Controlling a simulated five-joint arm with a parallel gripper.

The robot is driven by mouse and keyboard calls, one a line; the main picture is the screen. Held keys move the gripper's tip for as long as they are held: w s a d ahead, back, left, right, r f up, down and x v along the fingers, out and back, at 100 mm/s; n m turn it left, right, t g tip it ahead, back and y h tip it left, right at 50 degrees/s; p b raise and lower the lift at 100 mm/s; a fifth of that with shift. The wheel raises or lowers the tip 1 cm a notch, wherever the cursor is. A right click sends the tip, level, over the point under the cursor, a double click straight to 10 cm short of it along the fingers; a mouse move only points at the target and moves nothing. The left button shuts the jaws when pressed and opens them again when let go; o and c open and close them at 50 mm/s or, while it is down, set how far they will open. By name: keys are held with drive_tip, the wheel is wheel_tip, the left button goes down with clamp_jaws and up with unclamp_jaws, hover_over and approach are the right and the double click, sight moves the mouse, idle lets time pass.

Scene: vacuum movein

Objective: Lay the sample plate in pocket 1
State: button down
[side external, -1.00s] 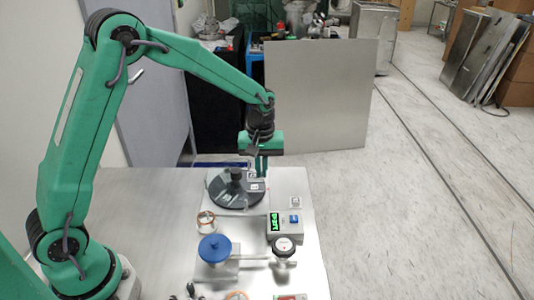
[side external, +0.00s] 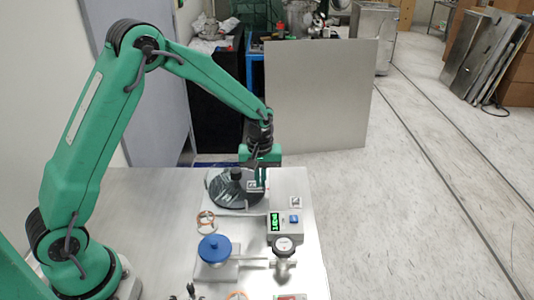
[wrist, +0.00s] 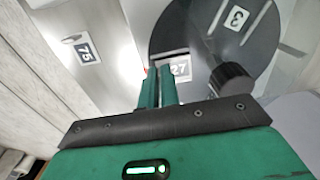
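The dark round disc (side external: 222,190) with a black knob (side external: 236,174) sits on a pale base at the back of the steel table. In the wrist view the disc (wrist: 203,28) carries a tag marked 3 (wrist: 237,18). A pale square piece marked 27 (wrist: 181,68) lies at the disc's edge, just beyond my fingertips. I cannot tell whether it is the sample plate or a pocket's mark. My gripper (side external: 262,184) points down over the disc's right edge. In the wrist view its two green fingers (wrist: 160,72) are close together with a narrow gap; their tips partly cover the 27 piece, so a grip cannot be confirmed.
A tag marked 75 (wrist: 87,51) is on the pale surface left of the disc. Nearer on the table stand a copper ring (side external: 205,222), a blue-topped fitting (side external: 214,247), a round gauge (side external: 283,244) and a box with green display (side external: 275,223). The table's left part is clear.

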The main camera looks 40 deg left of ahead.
drive_tip(key=shift+f, duration=0.15)
drive_tip(key=c, duration=1.6)
unclamp_jaws()
drive_tip(key=shift+c, duration=0.2)
wheel_tip(320, 180, up, 12)
drive_tip(key=shift+r, duration=0.2)
